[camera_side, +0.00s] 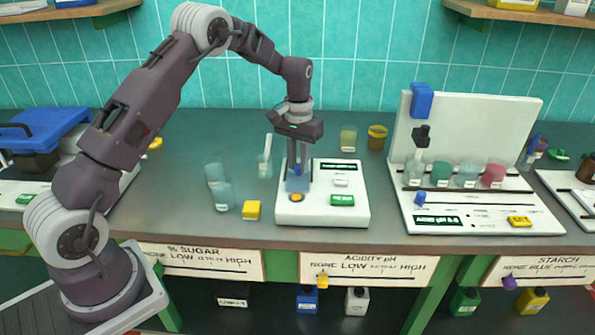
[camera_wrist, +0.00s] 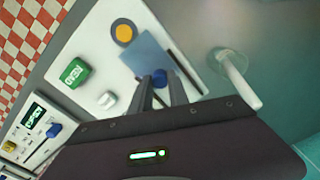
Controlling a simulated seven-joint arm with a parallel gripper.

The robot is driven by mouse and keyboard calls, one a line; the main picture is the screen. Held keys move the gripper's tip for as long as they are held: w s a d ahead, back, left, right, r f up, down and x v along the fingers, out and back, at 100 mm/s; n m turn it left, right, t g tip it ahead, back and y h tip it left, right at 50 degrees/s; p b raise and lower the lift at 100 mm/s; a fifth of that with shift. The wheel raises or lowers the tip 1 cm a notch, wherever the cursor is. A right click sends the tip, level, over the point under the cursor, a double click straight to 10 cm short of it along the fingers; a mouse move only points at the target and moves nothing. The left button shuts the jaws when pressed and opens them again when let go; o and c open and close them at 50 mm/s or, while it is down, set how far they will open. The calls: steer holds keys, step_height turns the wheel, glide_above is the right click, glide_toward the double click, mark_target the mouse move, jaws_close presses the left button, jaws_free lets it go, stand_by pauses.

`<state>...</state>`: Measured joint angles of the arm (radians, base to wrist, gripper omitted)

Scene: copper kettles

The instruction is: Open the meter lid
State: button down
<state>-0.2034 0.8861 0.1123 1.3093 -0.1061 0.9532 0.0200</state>
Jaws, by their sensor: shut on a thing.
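The meter (camera_side: 340,208) is a white box on the counter with a green label, a dark display and a round orange-yellow spot (camera_wrist: 123,33). A translucent blue lid (camera_wrist: 143,50) with a small dark blue knob (camera_wrist: 161,77) lies over part of its top in the wrist view. My gripper (camera_side: 297,160) points straight down over the meter's left part. In the wrist view its fingertips (camera_wrist: 160,84) are at the blue knob, shut on it. In the side view the fingers and the blue lid (camera_side: 297,184) overlap, so the contact is partly hidden.
Clear beakers (camera_side: 219,190) and a yellow block (camera_side: 251,210) stand left of the meter. A beaker with a white stick (camera_side: 265,160) is close behind. A white rack with coloured jars (camera_side: 466,174) stands to the right. The counter's front edge is close.

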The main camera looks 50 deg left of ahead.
steer(key=w+a, duration=0.3)
steer(key=shift+w+a, duration=0.15)
steer(key=c, duration=1.3)
jaws_free()
steer(key=shift+o, duration=0.2)
step_height(320, 180, up, 7)
steer(key=shift+r, duration=0.2)
